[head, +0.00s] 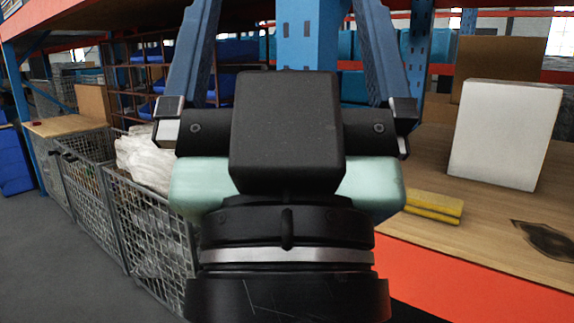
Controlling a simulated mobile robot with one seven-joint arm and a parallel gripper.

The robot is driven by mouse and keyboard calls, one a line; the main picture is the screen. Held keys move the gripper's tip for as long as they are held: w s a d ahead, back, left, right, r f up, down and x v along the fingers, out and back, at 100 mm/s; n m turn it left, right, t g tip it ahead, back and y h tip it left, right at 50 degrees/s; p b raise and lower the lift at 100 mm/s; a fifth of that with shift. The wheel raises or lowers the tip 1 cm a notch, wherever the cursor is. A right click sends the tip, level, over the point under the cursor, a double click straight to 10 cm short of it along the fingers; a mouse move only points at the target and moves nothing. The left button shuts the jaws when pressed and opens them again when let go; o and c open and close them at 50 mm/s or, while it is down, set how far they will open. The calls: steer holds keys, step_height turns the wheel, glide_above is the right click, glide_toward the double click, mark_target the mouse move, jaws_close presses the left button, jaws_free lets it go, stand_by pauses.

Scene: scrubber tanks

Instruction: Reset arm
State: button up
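My gripper (287,45) is in the middle of the head view, seen from behind its black wrist. Its two long blue-grey fingers run up to the top edge of the picture, one on each side, wide apart. It looks open, and I see nothing held between the fingers. The fingertips are cut off by the top edge. A pale green, rounded piece (200,187) shows on both sides of the black wrist and looks like part of my gripper.
Wire mesh cages (150,240), one with whitish plastic (143,160), stand at left. A wooden shelf (500,225) with an orange front beam (470,285) is at right, bearing a white box (503,135), a brown box (500,65) and yellow sponges (434,205). Grey floor (50,270) is clear at lower left.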

step_height(320, 180, up, 28)
steer(key=p, duration=2.5)
steer(key=shift+p, duration=0.3)
